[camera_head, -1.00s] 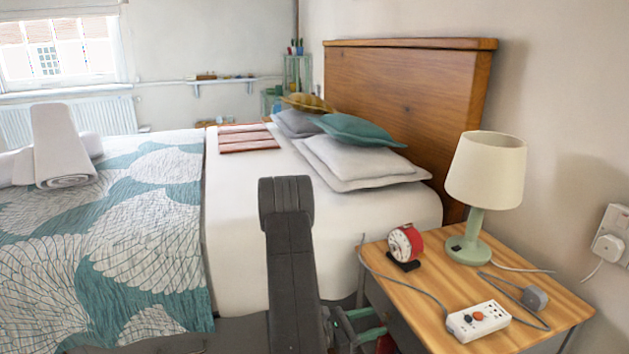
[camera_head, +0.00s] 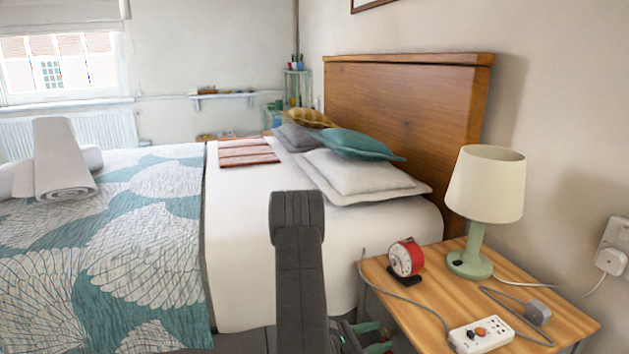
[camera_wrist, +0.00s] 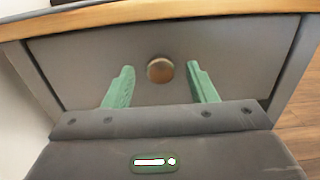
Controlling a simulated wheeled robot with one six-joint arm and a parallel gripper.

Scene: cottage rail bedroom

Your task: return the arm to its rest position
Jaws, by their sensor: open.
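My gripper (camera_wrist: 161,88) shows in the wrist view with its two green fingers spread apart and nothing between them. Behind the gap is the round knob (camera_wrist: 160,69) of the grey drawer front (camera_wrist: 100,52) of the nightstand; the fingers stand to either side of it in the picture, and I cannot tell how far off it is. In the head view my dark arm rises at the bottom centre, and green parts of the gripper show low beside the nightstand (camera_head: 408,300), partly hidden.
The nightstand bears a red alarm clock (camera_head: 406,258), a lamp (camera_head: 485,190) and a power strip (camera_head: 481,334) with a cable. The bed (camera_head: 240,230) with pillows (camera_head: 362,172) lies behind my arm. A wall socket (camera_head: 612,245) is at right.

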